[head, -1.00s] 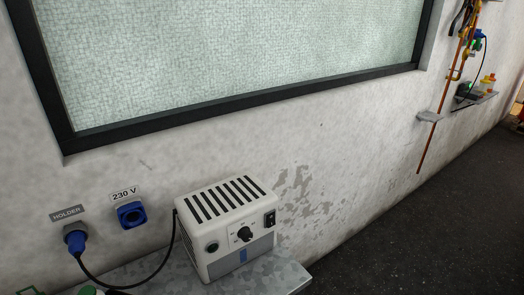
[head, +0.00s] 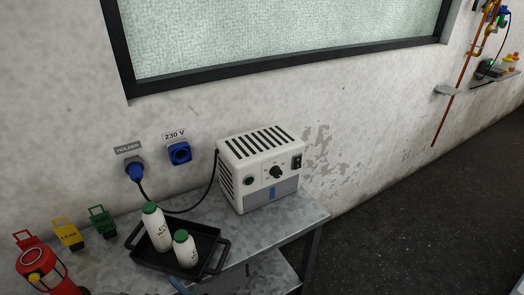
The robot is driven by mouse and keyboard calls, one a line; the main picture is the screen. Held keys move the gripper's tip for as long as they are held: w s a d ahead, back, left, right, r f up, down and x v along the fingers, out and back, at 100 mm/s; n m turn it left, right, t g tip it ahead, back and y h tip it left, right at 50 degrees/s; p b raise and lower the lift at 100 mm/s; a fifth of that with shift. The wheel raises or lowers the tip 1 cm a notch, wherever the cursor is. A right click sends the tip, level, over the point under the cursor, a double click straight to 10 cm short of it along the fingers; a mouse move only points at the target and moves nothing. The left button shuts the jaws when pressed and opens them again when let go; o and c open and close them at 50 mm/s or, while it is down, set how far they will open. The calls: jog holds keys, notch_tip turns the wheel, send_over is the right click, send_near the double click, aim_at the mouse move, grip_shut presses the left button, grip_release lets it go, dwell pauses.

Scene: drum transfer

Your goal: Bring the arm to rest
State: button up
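My arm and gripper do not show in the head view. A grey metal table (head: 290,214) stands against the wall at the lower middle. A white box device (head: 262,170) with a slotted top, a knob and a switch stands on it. A black tray (head: 218,262) with handles lies left of the device and holds two white bottles with green caps, a taller one (head: 157,229) and a shorter one (head: 185,250). A black cable runs from the device toward the wall, with a blue plug (head: 135,171) in the socket labelled HOLDER.
An empty blue socket (head: 179,153) is labelled 230 V. A red canister (head: 42,272) and red, yellow and green clips (head: 69,234) are at the lower left. A small wall shelf (head: 495,76) and copper pipe (head: 462,75) are at upper right. Dark floor (head: 400,220) at right is clear.

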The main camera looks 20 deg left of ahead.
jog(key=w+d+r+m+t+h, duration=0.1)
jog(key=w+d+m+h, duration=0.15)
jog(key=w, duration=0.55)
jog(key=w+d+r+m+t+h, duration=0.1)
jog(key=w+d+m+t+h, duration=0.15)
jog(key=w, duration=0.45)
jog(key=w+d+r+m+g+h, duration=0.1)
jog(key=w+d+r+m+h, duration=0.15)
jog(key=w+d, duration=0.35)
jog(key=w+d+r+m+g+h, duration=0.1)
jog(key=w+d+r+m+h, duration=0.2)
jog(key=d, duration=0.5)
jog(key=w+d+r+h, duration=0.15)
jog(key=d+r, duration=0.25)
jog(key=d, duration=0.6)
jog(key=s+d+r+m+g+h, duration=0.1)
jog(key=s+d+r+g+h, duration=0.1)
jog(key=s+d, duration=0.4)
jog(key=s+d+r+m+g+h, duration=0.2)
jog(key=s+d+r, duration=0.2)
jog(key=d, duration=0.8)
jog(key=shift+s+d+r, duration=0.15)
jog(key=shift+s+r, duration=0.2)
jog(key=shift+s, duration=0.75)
